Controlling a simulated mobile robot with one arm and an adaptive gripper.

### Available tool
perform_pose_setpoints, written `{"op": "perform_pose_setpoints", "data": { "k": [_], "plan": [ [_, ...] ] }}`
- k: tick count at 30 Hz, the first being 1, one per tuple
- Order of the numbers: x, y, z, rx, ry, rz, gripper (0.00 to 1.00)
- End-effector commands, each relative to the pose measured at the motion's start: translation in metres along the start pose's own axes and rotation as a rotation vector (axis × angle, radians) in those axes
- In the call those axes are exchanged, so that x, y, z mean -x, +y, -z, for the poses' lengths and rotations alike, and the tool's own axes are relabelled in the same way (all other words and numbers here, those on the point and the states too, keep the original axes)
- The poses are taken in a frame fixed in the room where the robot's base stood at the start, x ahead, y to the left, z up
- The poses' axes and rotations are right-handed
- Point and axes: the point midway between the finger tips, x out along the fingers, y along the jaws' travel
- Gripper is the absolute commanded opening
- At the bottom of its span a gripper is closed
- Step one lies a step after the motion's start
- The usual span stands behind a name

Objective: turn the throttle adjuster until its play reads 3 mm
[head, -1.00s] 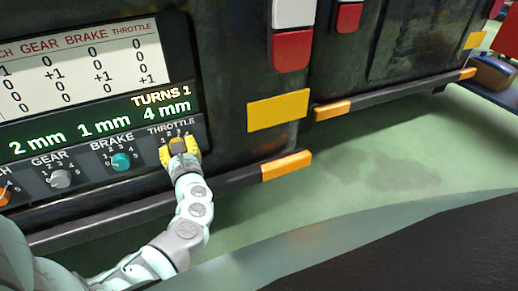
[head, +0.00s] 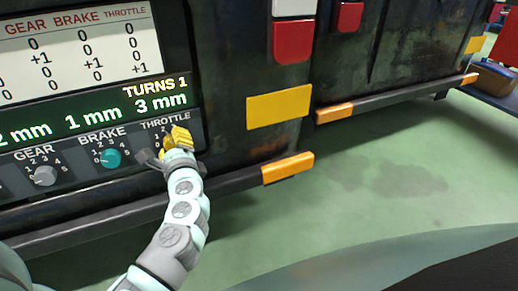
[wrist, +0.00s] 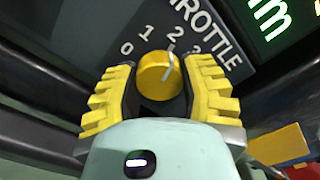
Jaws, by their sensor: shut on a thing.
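The throttle adjuster (wrist: 158,78) is a round yellow knob with a pale pointer line, which points near the 2 on its scale in the wrist view. My gripper (wrist: 160,88) has its yellow ribbed fingers on both sides of the knob and is shut on it. In the head view my gripper (head: 177,140) hides most of the knob. The display (head: 160,103) above the throttle reads 3 mm, with TURNS 1 over it.
The teal brake knob (head: 109,158) and the grey gear knob (head: 44,176) sit left on the same panel. A white table (head: 80,50) of numbers is above. A bumper rail with an orange end (head: 288,168) runs below. Green floor is clear at right.

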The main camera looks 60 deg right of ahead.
Motion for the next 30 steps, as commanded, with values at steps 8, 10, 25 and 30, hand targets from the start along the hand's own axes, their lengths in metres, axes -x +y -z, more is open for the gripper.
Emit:
{"op": "perform_pose_setpoints", "data": {
  "k": [8, 10, 25, 30],
  "plan": [
    [0.0002, 0.0043, 0.0017, 0.032, 0.005, -0.01, 0.06],
    [0.0002, 0.0043, 0.0017, 0.033, 0.005, -0.011, 0.06],
    [0.0001, 0.0024, 0.0009, 0.03, 0.003, -0.006, 0.71],
    [0.0001, 0.0016, 0.0006, 0.03, 0.002, -0.004, 0.75]
  ]
}}
